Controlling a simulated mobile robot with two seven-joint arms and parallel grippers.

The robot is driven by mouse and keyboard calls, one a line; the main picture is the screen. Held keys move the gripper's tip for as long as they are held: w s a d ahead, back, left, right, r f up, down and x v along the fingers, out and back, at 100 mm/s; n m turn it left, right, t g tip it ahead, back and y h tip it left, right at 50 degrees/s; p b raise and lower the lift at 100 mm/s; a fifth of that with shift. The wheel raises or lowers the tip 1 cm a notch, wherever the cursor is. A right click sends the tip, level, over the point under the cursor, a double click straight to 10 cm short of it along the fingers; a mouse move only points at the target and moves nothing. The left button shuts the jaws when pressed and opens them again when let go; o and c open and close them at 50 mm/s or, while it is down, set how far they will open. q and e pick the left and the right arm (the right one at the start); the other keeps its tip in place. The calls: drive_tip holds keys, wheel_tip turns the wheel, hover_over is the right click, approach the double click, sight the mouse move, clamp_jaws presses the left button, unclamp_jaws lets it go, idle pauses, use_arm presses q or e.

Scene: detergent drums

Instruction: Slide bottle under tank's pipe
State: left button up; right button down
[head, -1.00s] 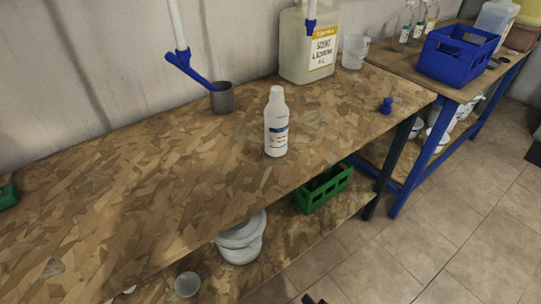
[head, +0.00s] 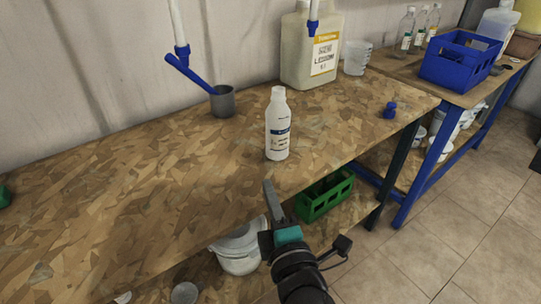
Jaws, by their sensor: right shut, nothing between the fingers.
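A second pipe with a blue end (head: 313,26) hangs in front of a large canister (head: 310,50) with a yellow and white label. My right gripper (head: 273,195) is shut and empty at the table's front edge, in front of the bottle and apart from it. My left gripper is not in view.
A blue cap (head: 390,110) lies on the table at the right. A clear jug (head: 355,57) stands beside the canister. A green crate (head: 325,196) and a white bucket (head: 238,250) sit on the shelf below. A blue crate (head: 460,60) stands on the second table.

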drive_tip(key=b, duration=0.2)
approach(269, 144)
drive_tip(key=a, duration=0.1)
drive_tip(key=w+a, duration=0.2)
drive_tip(key=a, duration=0.1)
drive_tip(key=shift+w+a+f, duration=0.1)
drive_tip(key=shift+a, duration=0.05)
drive_tip(key=w, duration=0.1)
drive_tip(key=w+d, duration=0.1)
drive_tip(key=shift+w+d+b, duration=0.25)
drive_tip(key=shift+w+b, duration=0.05)
drive_tip(key=shift+w, duration=0.1)
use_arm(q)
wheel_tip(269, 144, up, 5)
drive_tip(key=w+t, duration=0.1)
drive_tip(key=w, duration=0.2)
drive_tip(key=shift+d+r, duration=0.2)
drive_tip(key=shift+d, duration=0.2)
use_arm(e)
drive_tip(key=shift+w+d, duration=0.3)
drive_tip(key=shift+w, duration=0.15)
